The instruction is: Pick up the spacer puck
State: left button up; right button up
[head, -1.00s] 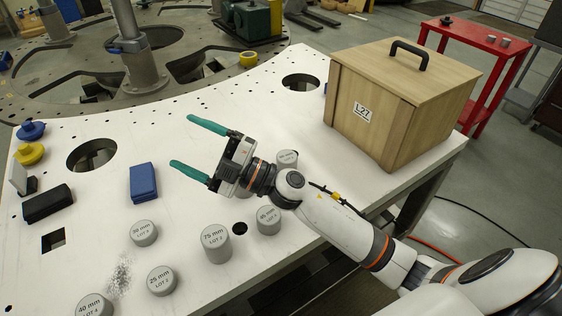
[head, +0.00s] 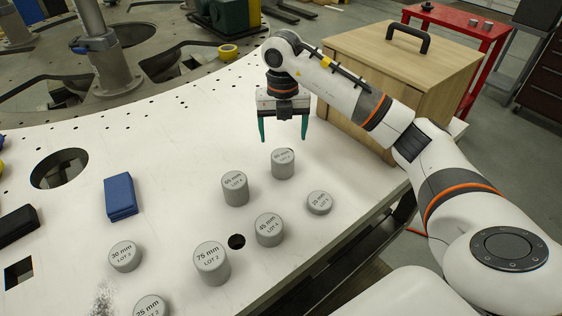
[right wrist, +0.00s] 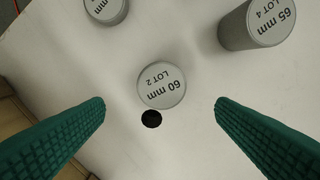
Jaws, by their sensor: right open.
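Several grey cylindrical spacer pucks stand upright on the white plate (head: 170,160). The one marked 60 mm LOT 2 (head: 283,164) is nearest my right gripper (head: 284,138). My right gripper is open and empty, pointing down above and just behind that puck. In the right wrist view the 60 mm puck (right wrist: 161,86) lies between and ahead of the green fingers (right wrist: 160,103), not touching them. The 65 mm LOT 4 puck (head: 235,189) stands to its left, and a shorter 35 mm puck (head: 319,203) to its right. My left gripper is not in view.
The 45 mm (head: 269,230), 75 mm (head: 211,264) and 30 mm (head: 124,256) pucks stand nearer the front. A blue block (head: 120,196) lies left. A small dark hole (right wrist: 151,119) adjoins the 60 mm puck.

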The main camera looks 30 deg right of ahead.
aim_at(283, 155)
notch_tip(283, 155, down, 5)
jog(key=shift+r+p, duration=0.2)
jog(key=shift+p, duration=0.4)
jog(key=f, duration=0.1)
jog(key=f+p, duration=0.1)
jog(key=f, duration=0.1)
jog(key=f+p, duration=0.1)
jog(key=f, duration=0.1)
jog(key=shift+s+a, duration=0.2)
jog(key=shift+s, duration=0.1)
jog(key=shift+f, duration=0.15)
jog(key=shift+w, duration=0.1)
jog(key=c, duration=1.4)
